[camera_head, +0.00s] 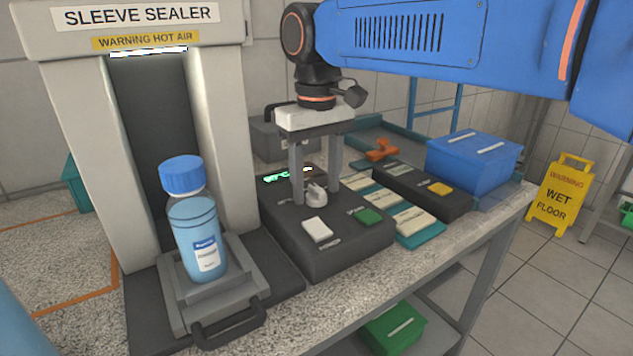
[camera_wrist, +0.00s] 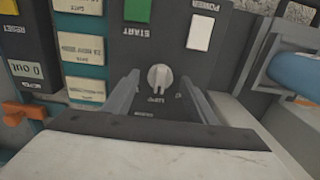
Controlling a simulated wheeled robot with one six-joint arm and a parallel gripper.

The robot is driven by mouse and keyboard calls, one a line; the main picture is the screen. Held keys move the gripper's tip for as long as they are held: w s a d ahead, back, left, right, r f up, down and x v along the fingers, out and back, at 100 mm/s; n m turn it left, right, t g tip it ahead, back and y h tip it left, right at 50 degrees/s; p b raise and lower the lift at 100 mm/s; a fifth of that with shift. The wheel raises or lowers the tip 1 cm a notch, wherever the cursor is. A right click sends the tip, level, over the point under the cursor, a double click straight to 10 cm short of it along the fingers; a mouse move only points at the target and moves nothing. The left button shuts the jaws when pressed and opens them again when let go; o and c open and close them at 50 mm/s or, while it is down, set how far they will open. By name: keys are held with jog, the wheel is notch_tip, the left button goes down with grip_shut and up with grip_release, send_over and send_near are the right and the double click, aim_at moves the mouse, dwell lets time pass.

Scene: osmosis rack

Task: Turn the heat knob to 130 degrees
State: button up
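The heat knob (camera_head: 316,194) is a small light-grey dial on top of the dark control box (camera_head: 335,255). In the wrist view the knob (camera_wrist: 159,77) sits between and beyond my fingertips, its ridge pointing roughly up and down in the picture. My gripper (camera_head: 312,200) points down over the box with its two grey fingers apart, one on each side of the knob. In the wrist view my gripper (camera_wrist: 157,85) shows a gap between each finger and the knob. A green lit display (camera_head: 288,174) is partly hidden behind a finger; its digits are not readable.
The box also has a white power button (camera_head: 317,229) and a green start button (camera_head: 367,216). The sleeve sealer (camera_head: 225,120) with a blue-capped bottle (camera_head: 196,230) stands left. A second dark box (camera_head: 430,189), an orange handled item (camera_head: 381,150) and a blue bin (camera_head: 473,160) are right.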

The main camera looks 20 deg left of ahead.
aim_at(316, 187)
notch_tip(316, 187, up, 17)
jog(key=shift+r, duration=0.2)
dwell(0.7)
